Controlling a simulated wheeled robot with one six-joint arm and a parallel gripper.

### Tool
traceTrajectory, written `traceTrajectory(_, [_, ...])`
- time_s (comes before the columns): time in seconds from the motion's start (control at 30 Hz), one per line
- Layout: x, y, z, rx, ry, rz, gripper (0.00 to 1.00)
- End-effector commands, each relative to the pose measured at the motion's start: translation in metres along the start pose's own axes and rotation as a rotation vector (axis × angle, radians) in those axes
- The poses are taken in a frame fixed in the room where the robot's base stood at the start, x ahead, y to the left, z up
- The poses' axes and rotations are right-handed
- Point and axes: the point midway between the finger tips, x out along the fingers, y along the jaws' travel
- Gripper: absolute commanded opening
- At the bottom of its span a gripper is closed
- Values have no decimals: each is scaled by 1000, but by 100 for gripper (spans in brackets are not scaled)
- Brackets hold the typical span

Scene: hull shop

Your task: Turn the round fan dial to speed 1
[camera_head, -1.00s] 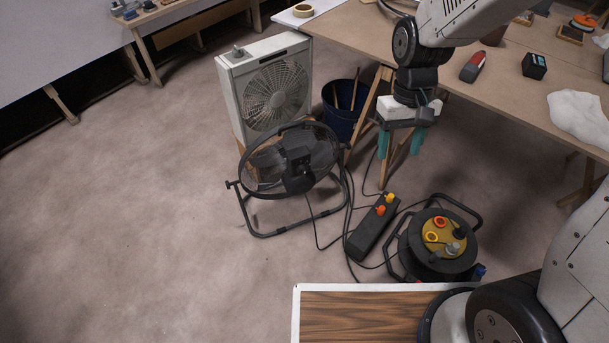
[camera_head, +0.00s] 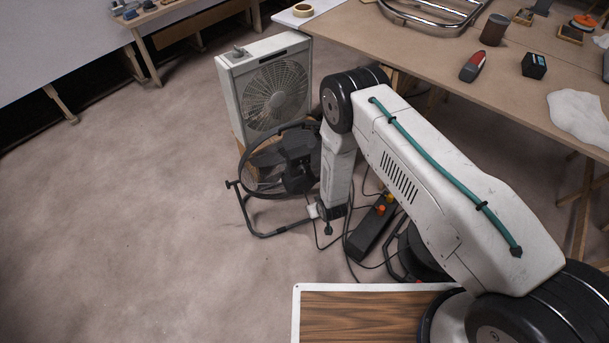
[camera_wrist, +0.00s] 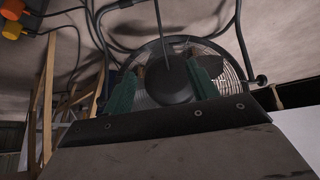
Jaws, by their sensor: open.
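The round black floor fan (camera_head: 262,160) stands tilted on its tube stand in the head view, partly hidden by my arm. Its dark motor housing (camera_head: 298,178) faces up towards the camera. In the wrist view the wire cage (camera_wrist: 150,52) and the dark round hub (camera_wrist: 168,84) lie beyond my gripper (camera_wrist: 163,88). Its two teal fingers are apart, with the hub showing between them and nothing held. I cannot tell whether they touch the fan. No dial or speed mark can be made out on it. In the head view my fingers are hidden.
A white box fan (camera_head: 278,92) with a grey knob (camera_head: 238,51) on top stands behind. An orange-switched power strip (camera_head: 374,230), cables and a partly hidden cable reel (camera_head: 420,258) lie right of the floor fan. A workbench (camera_head: 440,60) fills the right back. Floor at left is clear.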

Motion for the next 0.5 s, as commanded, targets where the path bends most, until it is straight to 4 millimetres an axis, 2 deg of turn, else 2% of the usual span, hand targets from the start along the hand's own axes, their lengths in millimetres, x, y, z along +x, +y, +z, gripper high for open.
traceTrajectory(0.03, [19,-5,18,-13,76,5,58])
traceTrajectory(0.07, [27,-7,22,-20,136,10,58])
traceTrajectory(0.17, [42,-11,18,-41,369,32,58])
traceTrajectory(0.3, [30,-10,-19,-52,681,70,58])
traceTrajectory(0.4, [13,-8,-45,-58,847,94,58])
traceTrajectory(0.5, [-2,-6,-61,-62,948,109,58])
